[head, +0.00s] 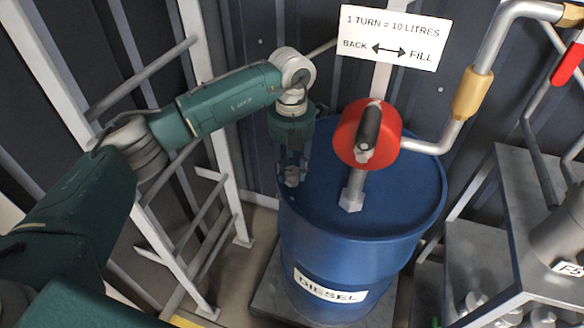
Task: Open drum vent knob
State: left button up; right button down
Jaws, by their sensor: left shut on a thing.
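A blue drum (345,262) labelled DIESEL stands upright in the middle of the head view. A red rotary pump (385,150) with a black handle is mounted on a pipe rising from the drum's top. My left gripper (291,172) points down at the left part of the drum top, left of the pump pipe. It is shut on the small grey vent knob (292,181), which is partly hidden between the fingers. My right gripper is not in view.
A grey metal ladder-like frame (195,215) stands left of the drum. A pipe with brass fittings (472,92) runs from the pump to the upper right. A grey metal stand (530,170) is at the right. A sign (394,38) hangs behind the pump.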

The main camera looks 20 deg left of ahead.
aim_at(290, 173)
pick_arm(q)
jog(key=shift+s+f, duration=0.25)
jog(key=o, duration=1.1)
jog(key=shift+a, duration=0.1)
jog(key=shift+r, duration=0.2)
jog(key=shift+w+r, duration=0.1)
jog(key=shift+r, duration=0.15)
notch_tip(290, 173, up, 12)
jog(key=shift+f, duration=0.25)
